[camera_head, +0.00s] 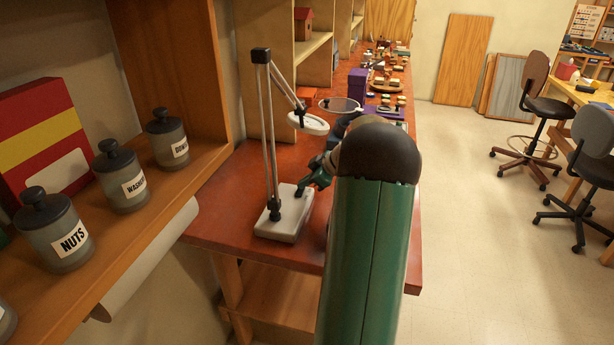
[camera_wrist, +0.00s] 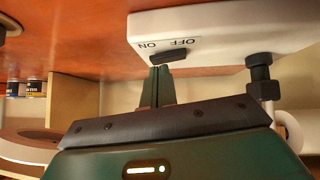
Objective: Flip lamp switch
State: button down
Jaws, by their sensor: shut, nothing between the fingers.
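The desk lamp (camera_head: 268,130) stands on the red-brown bench top, with a white base (camera_head: 278,226), two thin upright rods and a ring-shaped head (camera_head: 308,123). In the wrist view the white base (camera_wrist: 225,28) appears upside down with ON and OFF printed on it. The small dark switch (camera_wrist: 170,58) sits beside these labels. My gripper (camera_wrist: 161,70) is shut and empty, its fingertips right at the switch. I cannot tell if they touch it or which way the switch is set. In the head view my gripper (camera_head: 303,189) is at the base's right side, partly hidden by my arm.
A shelf at the left holds several lidded jars (camera_head: 122,176) and a red and yellow box (camera_head: 47,137). A purple object (camera_head: 357,86) and small items stand farther along the bench. Stools (camera_head: 540,98) stand right across open floor (camera_head: 465,230).

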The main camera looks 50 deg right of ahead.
jog(key=shift+f, duration=0.1)
jog(key=shift+d+f, duration=0.15)
jog(key=shift+f, duration=0.05)
dwell(0.5)
jog(key=shift+s+a+r, duration=0.15)
jog(key=shift+s+a, duration=0.15)
jog(key=shift+a, duration=0.5)
jog(key=shift+r, duration=0.1)
